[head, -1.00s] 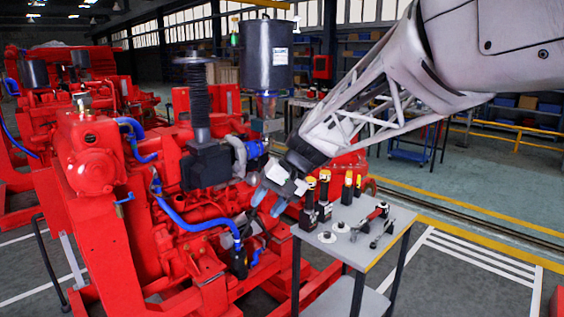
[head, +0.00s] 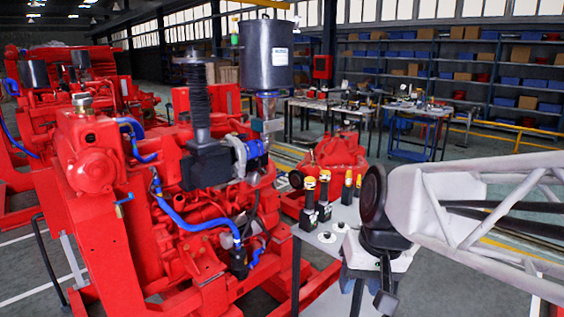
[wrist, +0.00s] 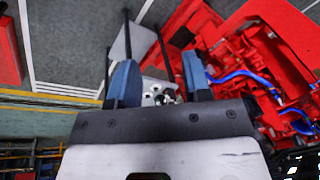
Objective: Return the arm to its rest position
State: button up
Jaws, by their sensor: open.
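My gripper (head: 368,285) hangs over the right part of the small grey table (head: 341,216) in the head view, with my arm reaching in from the right edge. In the wrist view its two blue fingers (wrist: 157,78) stand apart with nothing held between them. Small parts on the table show beyond and between the fingers. In the head view my gripper and wrist hide the table's right side and any tools there. The red diesel pumpset (head: 205,200) stands left of my gripper, clear of it.
Black bottles with yellow or orange tops (head: 316,195) stand on the table close left of my wrist. A red machine part (head: 335,152) sits behind it. Workbenches (head: 410,110) and shelving (head: 480,70) are farther back. Open floor lies between them and the pumpset.

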jog(key=s+d+f+h, duration=0.1)
jog(key=s+d, duration=0.1)
jog(key=s, duration=0.2)
jog(key=s+d+f+t+h, duration=0.1)
jog(key=s+d+f, duration=0.1)
jog(key=s+d, duration=0.1)
jog(key=shift+s+f, duration=0.25)
jog(key=shift+s, duration=0.15)
dwell(0.8)
